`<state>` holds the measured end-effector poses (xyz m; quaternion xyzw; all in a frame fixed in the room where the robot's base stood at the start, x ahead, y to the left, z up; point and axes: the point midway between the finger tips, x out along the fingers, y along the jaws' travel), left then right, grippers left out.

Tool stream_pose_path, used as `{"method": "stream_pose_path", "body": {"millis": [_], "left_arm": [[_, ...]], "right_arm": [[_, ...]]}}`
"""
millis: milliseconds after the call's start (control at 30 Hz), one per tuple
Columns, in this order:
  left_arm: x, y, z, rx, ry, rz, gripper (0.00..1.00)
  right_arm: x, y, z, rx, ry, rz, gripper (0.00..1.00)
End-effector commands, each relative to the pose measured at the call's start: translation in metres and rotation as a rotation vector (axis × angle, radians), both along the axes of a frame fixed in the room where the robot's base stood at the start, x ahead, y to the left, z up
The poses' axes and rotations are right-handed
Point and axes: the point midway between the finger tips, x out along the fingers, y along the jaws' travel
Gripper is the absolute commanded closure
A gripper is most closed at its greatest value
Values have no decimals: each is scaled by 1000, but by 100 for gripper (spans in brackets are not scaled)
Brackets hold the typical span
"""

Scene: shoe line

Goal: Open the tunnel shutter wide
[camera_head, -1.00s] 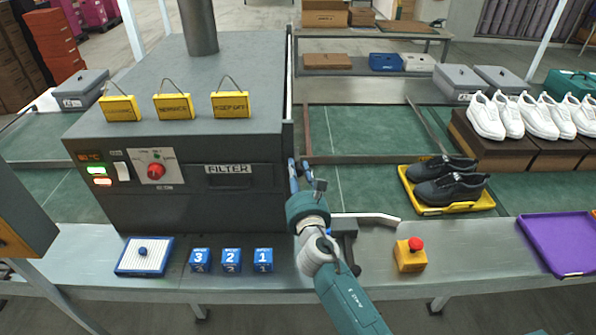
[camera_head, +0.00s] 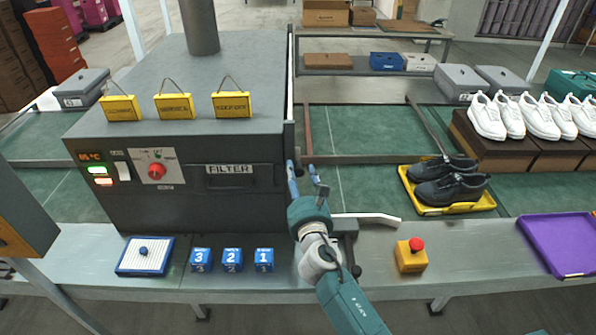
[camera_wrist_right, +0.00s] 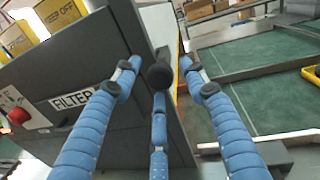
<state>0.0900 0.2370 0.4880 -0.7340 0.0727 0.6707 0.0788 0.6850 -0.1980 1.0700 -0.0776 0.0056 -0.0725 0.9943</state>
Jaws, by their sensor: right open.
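The dark grey tunnel machine (camera_head: 215,120) stands at the left on the green conveyor. Its shutter seems to be the thin upright panel (camera_head: 290,75) at its right end, seen nearly edge-on, so how far it is open cannot be told. My right gripper (camera_head: 306,178) is at the machine's front right corner, fingers spread. In the right wrist view, a dark knob-like part (camera_wrist_right: 160,74) shows between the open blue fingers, near the machine's edge; contact cannot be told. My left gripper is not in view.
Black shoes sit on a yellow tray (camera_head: 450,209). Blue numbered blocks (camera_head: 232,260) stand on the front ledge.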

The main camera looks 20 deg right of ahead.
Motion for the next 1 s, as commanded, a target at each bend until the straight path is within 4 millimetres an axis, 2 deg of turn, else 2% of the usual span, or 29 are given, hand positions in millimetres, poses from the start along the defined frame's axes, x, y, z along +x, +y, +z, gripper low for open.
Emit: {"method": "stream_pose_path", "body": {"millis": [200, 433, 600, 1000], "left_arm": [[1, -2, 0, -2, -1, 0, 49], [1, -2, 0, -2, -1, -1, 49], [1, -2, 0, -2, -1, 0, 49], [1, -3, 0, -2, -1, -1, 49]], "right_arm": [[-48, 8, -1, 0, 2, 3, 57], [-87, 14, -1, 0, 1, 2, 57], [-98, 15, 0, -1, -1, 1, 57], [-99, 15, 0, 0, -1, 1, 57]]}}
